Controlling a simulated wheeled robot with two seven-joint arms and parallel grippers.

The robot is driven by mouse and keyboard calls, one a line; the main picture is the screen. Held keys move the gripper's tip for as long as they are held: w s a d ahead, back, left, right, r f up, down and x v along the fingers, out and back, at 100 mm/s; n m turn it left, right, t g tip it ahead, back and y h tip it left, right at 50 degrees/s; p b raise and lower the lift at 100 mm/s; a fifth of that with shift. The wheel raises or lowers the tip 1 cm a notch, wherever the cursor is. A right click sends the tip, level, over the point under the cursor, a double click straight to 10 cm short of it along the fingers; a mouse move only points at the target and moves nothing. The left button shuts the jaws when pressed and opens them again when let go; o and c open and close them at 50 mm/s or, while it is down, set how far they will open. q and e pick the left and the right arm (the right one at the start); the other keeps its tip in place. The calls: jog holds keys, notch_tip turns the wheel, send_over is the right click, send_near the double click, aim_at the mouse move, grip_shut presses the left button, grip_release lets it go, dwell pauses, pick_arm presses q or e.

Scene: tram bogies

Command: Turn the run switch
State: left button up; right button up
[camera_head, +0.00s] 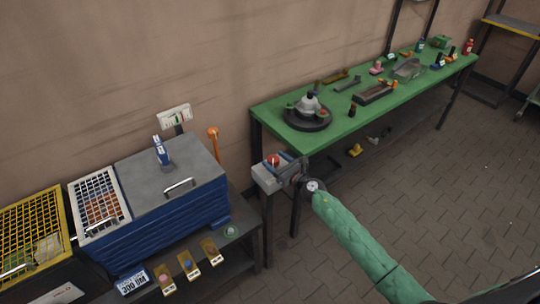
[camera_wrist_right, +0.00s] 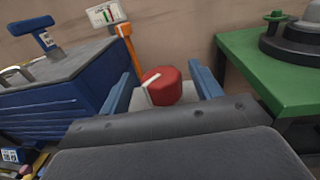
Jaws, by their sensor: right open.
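The run switch is a red round knob (camera_wrist_right: 162,86) with a white pointer mark, on a pale grey box (camera_head: 266,180) beside the green table's near left leg. The knob also shows small in the head view (camera_head: 273,161). My right gripper (camera_head: 280,161) is at the box. In the right wrist view its two blue fingers (camera_wrist_right: 165,82) stand apart, one on each side of the knob, with gaps visible between finger and knob. I cannot tell how deep the fingertips reach past it. My left gripper is not in view.
The green table (camera_head: 262,114) bears a round dark fixture (camera_head: 307,120) and several small parts. A blue cabinet (camera_head: 170,230) with a grey lid stands to the left. An orange-topped post (camera_head: 214,145) rises behind it. Tiled floor on the right is open.

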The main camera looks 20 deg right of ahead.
aim_at(270, 156)
jog(key=x, duration=0.3)
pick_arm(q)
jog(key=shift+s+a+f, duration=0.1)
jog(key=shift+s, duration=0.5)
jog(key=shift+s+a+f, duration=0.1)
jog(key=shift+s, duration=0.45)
pick_arm(e)
jog(key=shift+w, duration=0.2)
jog(key=shift+c, duration=0.4)
